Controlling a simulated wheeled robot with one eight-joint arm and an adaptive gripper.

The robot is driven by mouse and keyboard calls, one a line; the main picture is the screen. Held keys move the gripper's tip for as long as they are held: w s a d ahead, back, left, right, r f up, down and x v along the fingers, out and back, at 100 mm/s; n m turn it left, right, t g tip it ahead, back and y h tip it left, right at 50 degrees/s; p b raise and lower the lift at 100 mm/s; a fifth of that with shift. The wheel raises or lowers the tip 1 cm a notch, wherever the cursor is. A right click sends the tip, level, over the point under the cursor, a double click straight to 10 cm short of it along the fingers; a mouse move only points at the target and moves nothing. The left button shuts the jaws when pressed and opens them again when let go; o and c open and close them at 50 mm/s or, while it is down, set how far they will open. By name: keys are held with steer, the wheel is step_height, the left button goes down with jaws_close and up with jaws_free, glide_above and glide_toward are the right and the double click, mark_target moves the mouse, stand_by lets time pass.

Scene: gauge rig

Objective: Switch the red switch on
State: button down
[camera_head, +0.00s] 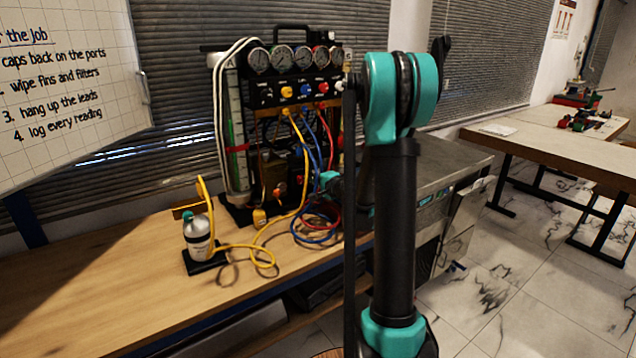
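The gauge rig (266,94) stands on the wooden bench against the blinds, with a row of round gauges on top. Its panel carries a yellow knob (286,92), a blue knob (305,89) and a red knob (323,87). A small orange-red part (278,192) sits low in the rig's dark interior. I cannot tell which red part is the switch, or its position. My black and teal arm stands in front of the rig's right side.
Yellow, blue and red hoses (318,228) hang from the rig and coil on the bench. A white bottle (197,238) stands on a black base at the front left. The bench's left part (90,285) is clear. A grey cabinet (445,160) stands right of the rig.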

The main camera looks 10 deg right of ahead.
mark_target(301, 175)
steer(key=shift+x, duration=1.65)
steer(key=shift+w+a+g, duration=0.2)
steer(key=shift+w+g, duration=0.15)
steer(key=shift+g, duration=0.15)
steer(key=shift+r, duration=0.15)
steer(key=shift+s+d+r, duration=0.1)
steer(key=shift+s+r, duration=0.05)
steer(key=shift+s, duration=0.1)
steer(key=s+d+r, duration=0.4)
steer(key=s+r, duration=0.3)
steer(key=s, duration=0.3)
steer(key=shift+d+r, duration=0.15)
steer(key=shift+r, duration=0.2)
